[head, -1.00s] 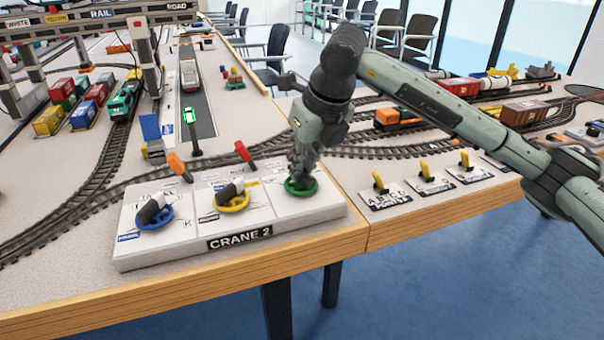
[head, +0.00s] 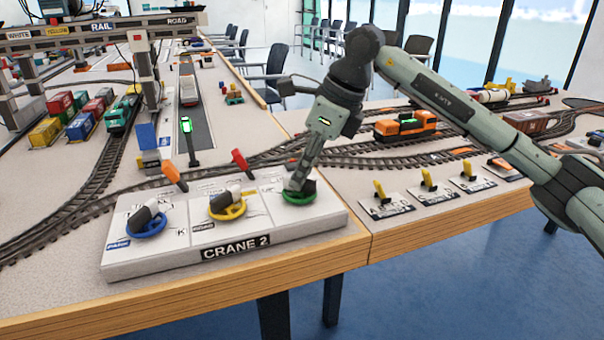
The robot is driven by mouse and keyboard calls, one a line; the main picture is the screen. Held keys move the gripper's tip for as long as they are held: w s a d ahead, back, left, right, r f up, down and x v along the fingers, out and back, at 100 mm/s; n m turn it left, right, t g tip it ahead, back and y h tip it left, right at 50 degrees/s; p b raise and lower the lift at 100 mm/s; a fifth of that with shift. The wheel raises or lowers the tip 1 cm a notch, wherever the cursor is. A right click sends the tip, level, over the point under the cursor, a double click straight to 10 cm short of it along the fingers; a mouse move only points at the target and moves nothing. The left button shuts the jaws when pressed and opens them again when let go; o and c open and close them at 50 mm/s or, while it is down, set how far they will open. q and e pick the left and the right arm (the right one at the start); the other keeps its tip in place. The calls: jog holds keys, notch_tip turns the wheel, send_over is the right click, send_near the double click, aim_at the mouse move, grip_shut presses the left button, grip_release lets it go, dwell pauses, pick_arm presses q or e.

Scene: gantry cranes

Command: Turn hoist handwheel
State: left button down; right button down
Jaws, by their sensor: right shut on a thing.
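The CRANE 2 control box (head: 236,251) sits at the table's front edge. It carries a blue handwheel (head: 146,226), a yellow handwheel (head: 228,208) and a green handwheel (head: 300,195), left to right. My right gripper (head: 296,188) reaches down from the upper right and is shut on the green handwheel, covering its middle and knob. The gripper is tilted, with its wrist to the right of the wheel. The small labels beside the wheels are too blurred to tell which is the hoist. My left gripper is out of view.
An orange lever (head: 174,176) and a red lever (head: 241,162) stand behind the box. Several yellow point levers (head: 380,192) are on the right. A signal post with a green light (head: 187,130) stands behind. The gantry crane (head: 100,28) spans the back left.

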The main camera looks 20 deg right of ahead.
dwell(0.4)
jog(key=c, duration=1.6)
grip_release()
jog(key=v, duration=1.2)
jog(key=shift+w, duration=0.1)
